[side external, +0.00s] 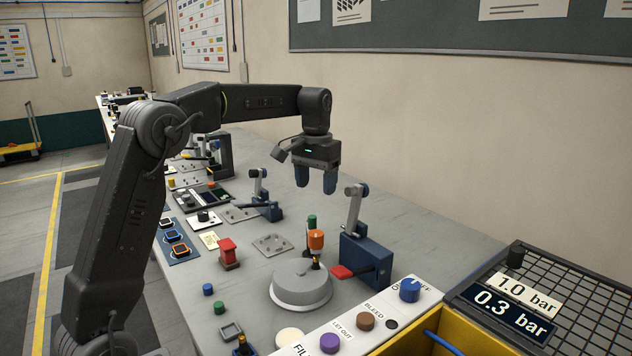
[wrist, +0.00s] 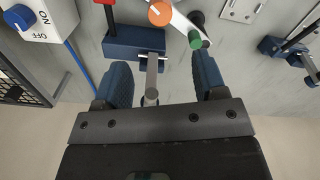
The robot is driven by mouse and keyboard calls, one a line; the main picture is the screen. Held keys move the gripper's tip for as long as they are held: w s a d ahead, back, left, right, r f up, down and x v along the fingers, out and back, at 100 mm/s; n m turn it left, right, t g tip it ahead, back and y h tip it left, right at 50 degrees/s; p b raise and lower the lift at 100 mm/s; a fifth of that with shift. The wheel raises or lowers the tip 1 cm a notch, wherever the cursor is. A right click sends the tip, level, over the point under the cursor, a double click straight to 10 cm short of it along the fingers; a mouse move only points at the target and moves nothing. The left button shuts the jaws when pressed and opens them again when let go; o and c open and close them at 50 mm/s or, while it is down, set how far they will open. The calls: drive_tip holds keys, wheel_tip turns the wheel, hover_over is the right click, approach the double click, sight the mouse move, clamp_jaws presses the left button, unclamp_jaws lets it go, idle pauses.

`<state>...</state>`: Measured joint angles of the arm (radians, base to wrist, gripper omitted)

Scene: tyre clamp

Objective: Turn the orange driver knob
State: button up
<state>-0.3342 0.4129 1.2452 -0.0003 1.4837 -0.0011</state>
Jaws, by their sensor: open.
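The orange driver knob (side external: 316,240) stands upright above the grey round hub (side external: 302,284), with a green knob (side external: 311,221) just behind it. In the wrist view the orange knob (wrist: 161,12) is at the top edge, partly cut off, and the green knob (wrist: 195,41) is beside it on a pale bar. My gripper (side external: 316,182) is open and empty, fingers pointing down, well above the orange knob and apart from it. In the wrist view both blue fingers of my gripper (wrist: 160,66) are spread, and the orange knob lies beyond their tips.
A blue clamp block (side external: 366,258) with an upright grey lever and red handle (side external: 343,271) stands right of the hub. A control panel (side external: 390,307) with several knobs is in front. A red block (side external: 228,250) stands left. The air around my gripper is clear.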

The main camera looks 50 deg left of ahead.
sight(316, 233)
wheel_tip(316, 233, down, 14)
drive_tip(key=n, duration=0.4)
drive_tip(key=shift+r+n, duration=0.1)
drive_tip(key=shift+n, duration=0.2)
idle(0.4)
drive_tip(key=c, duration=0.9)
